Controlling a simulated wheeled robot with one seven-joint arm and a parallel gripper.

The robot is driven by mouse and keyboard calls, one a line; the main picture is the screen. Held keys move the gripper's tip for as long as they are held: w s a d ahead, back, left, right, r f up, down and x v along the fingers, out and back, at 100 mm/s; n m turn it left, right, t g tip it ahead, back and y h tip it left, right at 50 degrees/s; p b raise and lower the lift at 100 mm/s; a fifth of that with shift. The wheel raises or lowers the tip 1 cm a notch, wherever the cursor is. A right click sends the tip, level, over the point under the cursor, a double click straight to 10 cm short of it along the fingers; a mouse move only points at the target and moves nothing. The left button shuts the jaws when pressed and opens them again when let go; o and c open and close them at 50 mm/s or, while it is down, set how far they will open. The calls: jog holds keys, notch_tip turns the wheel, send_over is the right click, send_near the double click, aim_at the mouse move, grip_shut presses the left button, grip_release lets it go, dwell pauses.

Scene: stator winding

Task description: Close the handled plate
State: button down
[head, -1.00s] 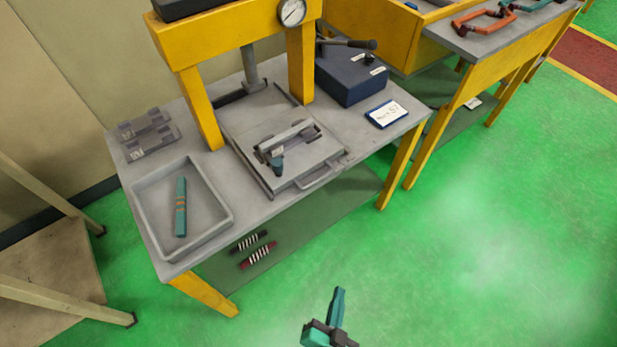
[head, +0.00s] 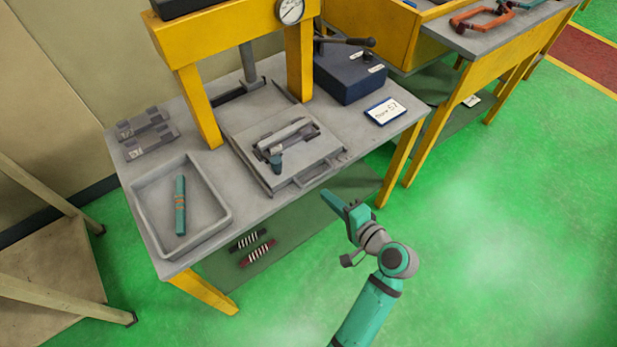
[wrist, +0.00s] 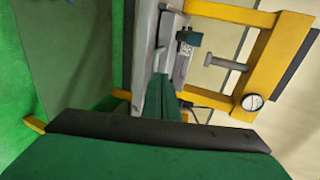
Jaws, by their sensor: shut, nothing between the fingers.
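The handled plate (head: 245,133) is a flat grey slab on the press table, reaching out from under the yellow press toward the table's front edge. Its handle (head: 322,172) is on the front side. A dark and grey fixture with a teal end piece (head: 276,160) is on top of the plate. My gripper (head: 327,197) is teal, shut and empty, in front of the table just short of the handle, apart from it in the head view. In the wrist view my gripper (wrist: 161,85) points toward the table edge and the press; contact cannot be told there.
The yellow press frame (head: 202,110) stands over the plate's back part. A grey tray (head: 222,222) with a teal rod is at left. A dark blue box (head: 350,75) with a lever and a label card (head: 384,111) are at right. Green floor in front is open.

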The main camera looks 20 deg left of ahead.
aim_at(301, 172)
jog(key=shift+y, duration=0.3)
jog(key=x, duration=1)
jog(key=shift+w+a+r, duration=0.1)
jog(key=shift+a+r, duration=0.05)
jog(key=shift+r, duration=0.2)
